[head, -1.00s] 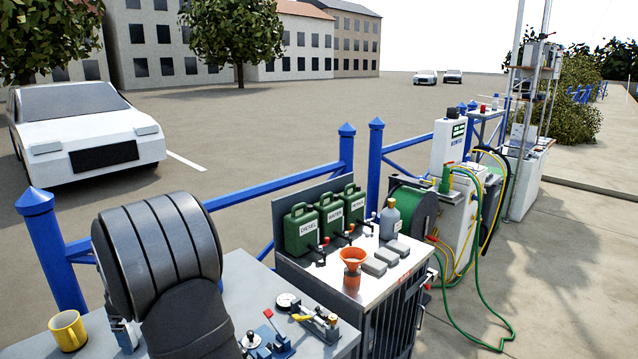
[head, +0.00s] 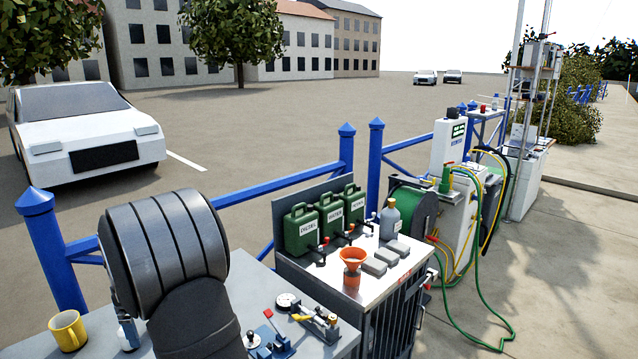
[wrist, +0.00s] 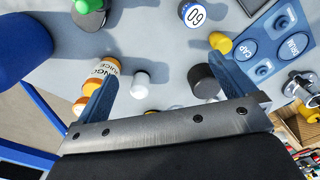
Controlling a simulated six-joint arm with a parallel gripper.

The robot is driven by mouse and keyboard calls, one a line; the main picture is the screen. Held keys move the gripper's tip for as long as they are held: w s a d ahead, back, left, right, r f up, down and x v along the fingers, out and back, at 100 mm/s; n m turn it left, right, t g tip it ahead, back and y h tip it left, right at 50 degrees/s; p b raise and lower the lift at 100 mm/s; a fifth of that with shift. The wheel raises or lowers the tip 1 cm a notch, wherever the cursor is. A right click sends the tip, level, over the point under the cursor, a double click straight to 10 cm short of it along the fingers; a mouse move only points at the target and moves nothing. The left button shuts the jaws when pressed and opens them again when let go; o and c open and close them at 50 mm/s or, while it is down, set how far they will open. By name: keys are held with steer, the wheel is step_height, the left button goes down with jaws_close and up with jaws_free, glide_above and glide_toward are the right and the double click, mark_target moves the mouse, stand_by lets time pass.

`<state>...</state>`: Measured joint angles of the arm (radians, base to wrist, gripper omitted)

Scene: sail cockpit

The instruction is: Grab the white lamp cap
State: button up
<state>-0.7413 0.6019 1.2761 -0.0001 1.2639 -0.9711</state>
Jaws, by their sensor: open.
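A small white cap (wrist: 141,79), which looks like the lamp cap, stands on the grey surface in the wrist view. It lies between the two blue fingers of my gripper (wrist: 162,70), closer to the left finger. The fingers are wide apart and nothing is held. The cap's lower part is partly hidden by its angle. I cannot make out my gripper in the head view, where my dark arm covers part of the bench.
A black cap (wrist: 204,81) stands by the right finger, with a yellow cap (wrist: 220,42) beyond it. An orange-and-white bottle (wrist: 103,72) is close to the left finger. A blue panel (wrist: 268,45) lies at right. A yellow mug (head: 67,330) stands on the bench.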

steer(key=c, duration=0.8)
steer(key=shift+o, duration=0.2)
steer(key=a+r+n+t+h, duration=0.15)
steer(key=a+n+t, duration=0.25)
steer(key=a+n, duration=0.9)
steer(key=shift+n+y, duration=0.25)
steer(key=shift+n, duration=0.15)
steer(key=x, duration=1.7)
steer(key=shift+w+d+r, duration=0.1)
steer(key=shift+w+d, duration=0.2)
steer(key=shift+w, duration=0.15)
